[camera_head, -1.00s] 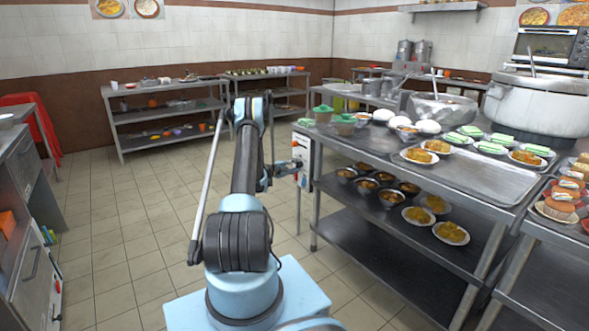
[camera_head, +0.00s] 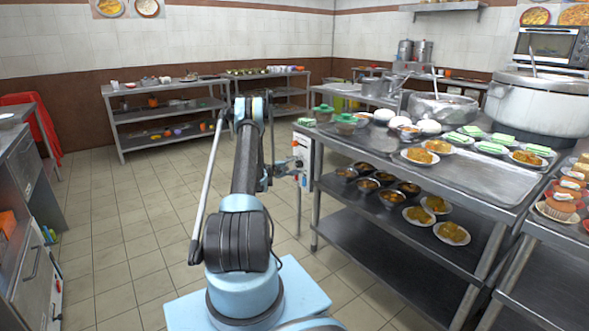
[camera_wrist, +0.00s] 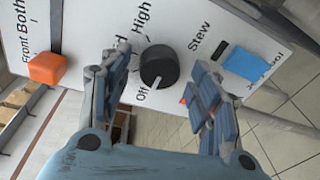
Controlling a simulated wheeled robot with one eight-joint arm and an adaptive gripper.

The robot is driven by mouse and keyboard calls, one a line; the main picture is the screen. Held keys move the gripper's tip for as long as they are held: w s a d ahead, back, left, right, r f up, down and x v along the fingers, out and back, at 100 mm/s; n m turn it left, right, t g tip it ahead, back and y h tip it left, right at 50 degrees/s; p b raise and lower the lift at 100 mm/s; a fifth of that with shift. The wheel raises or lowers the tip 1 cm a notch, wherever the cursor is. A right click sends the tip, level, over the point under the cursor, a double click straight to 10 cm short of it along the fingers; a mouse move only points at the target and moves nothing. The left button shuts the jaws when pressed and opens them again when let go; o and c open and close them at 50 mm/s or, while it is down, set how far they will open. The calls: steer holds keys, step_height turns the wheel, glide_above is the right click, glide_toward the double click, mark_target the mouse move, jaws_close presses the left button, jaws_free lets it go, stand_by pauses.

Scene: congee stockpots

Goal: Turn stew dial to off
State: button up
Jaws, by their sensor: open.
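The black round stew dial (camera_wrist: 158,66) sits on a white panel (camera_wrist: 95,25) in the wrist view. "High" is printed above it, "Off" below it and "Stew" to its right. A pale mark shows at the dial's lower edge, near "Off"; its exact setting is hard to tell. My gripper (camera_wrist: 160,68) is open, one finger on each side of the dial; contact is not clear. In the head view the panel (camera_head: 303,150) is at the counter's left end, with my gripper (camera_head: 285,168) at it, too small for detail.
An orange-red knob (camera_wrist: 47,68) lies left of the dial and a blue switch (camera_wrist: 248,65) right. The steel counter (camera_head: 480,175) holds plates, bowls and a big white pot (camera_head: 540,105). Tiled floor (camera_head: 130,215) left of my arm is clear.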

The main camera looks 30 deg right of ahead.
steer(key=v, duration=1.2)
